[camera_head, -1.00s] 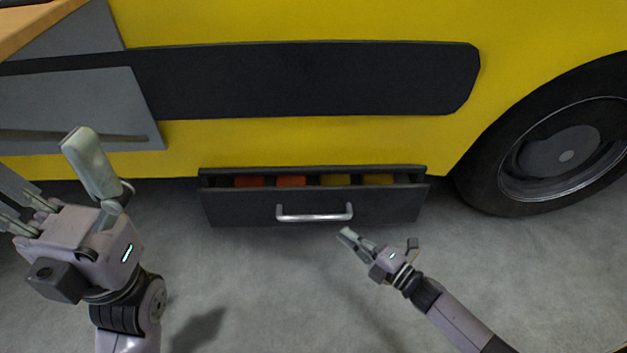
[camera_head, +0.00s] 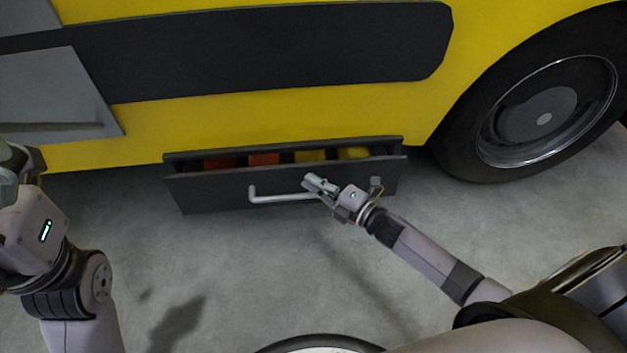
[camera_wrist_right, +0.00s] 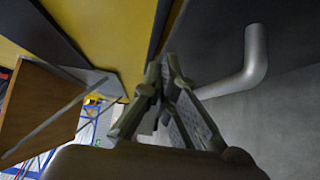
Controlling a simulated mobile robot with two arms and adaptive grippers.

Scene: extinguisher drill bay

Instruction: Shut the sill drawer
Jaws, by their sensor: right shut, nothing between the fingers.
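The sill drawer (camera_head: 215,193) is dark grey and sits low under the yellow vehicle body. It stands partly open, with red and yellow items (camera_head: 264,159) showing inside. A silver bar handle (camera_head: 268,197) is on its front; its right part is hidden behind my gripper. My right gripper (camera_head: 312,182) is shut and empty, at the drawer front by the right part of the handle. I cannot tell if it touches. In the right wrist view the closed fingertips (camera_wrist_right: 167,68) show beside the handle (camera_wrist_right: 252,65). My left gripper is mostly cut off at the left edge of the head view.
The yellow vehicle side (camera_head: 260,110) with a dark panel (camera_head: 270,50) rises above the drawer. A large wheel (camera_head: 540,118) stands to the right. The grey floor (camera_head: 250,270) in front of the drawer is clear.

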